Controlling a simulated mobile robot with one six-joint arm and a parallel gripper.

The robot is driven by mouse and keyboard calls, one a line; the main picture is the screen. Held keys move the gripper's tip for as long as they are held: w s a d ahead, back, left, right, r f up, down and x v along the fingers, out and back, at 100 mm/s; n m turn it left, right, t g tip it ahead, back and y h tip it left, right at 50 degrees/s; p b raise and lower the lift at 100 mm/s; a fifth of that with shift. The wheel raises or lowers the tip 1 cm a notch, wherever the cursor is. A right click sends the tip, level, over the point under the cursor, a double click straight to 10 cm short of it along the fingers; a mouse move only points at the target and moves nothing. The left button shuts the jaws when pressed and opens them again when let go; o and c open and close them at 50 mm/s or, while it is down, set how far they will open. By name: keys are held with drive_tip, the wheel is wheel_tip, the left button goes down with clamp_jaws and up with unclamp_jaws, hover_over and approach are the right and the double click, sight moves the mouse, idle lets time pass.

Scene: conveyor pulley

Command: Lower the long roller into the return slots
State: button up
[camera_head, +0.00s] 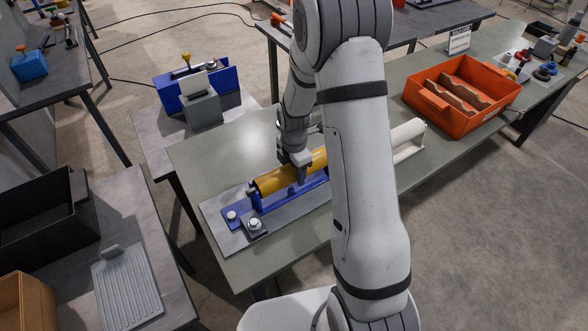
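A yellow roller (272,181) lies lengthwise over a blue frame (255,199) on a grey base plate (222,236). Its left end sits close to the frame's left upright; I cannot tell if it rests in a slot. My arm hides its right part. My gripper (300,166) is over the roller, with one finger down its near side. The other finger is hidden, so I cannot tell whether the gripper is closed on it. A pale, long piece (409,137) shows beyond my arm to the right; I cannot tell what it is.
An orange bin (421,100) with brown pieces stands on the green bench (190,160), right. A blue fixture with a grey block (202,112) stands on a side table behind. A dark bin (40,228) and ribbed grey tray (128,290) are at left. The bench's left end is clear.

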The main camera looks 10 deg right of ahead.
drive_tip(key=shift+o, duration=0.6)
drive_tip(key=shift+f, duration=0.1)
drive_tip(key=shift+s, duration=0.1)
drive_tip(key=shift+r+p, duration=0.9)
drive_tip(key=shift+r, duration=0.85)
drive_tip(key=o, duration=0.6)
drive_tip(key=shift+c, duration=0.2)
drive_tip(key=shift+s+f, duration=0.1)
drive_tip(key=shift+f, duration=0.05)
drive_tip(key=shift+o, duration=0.8)
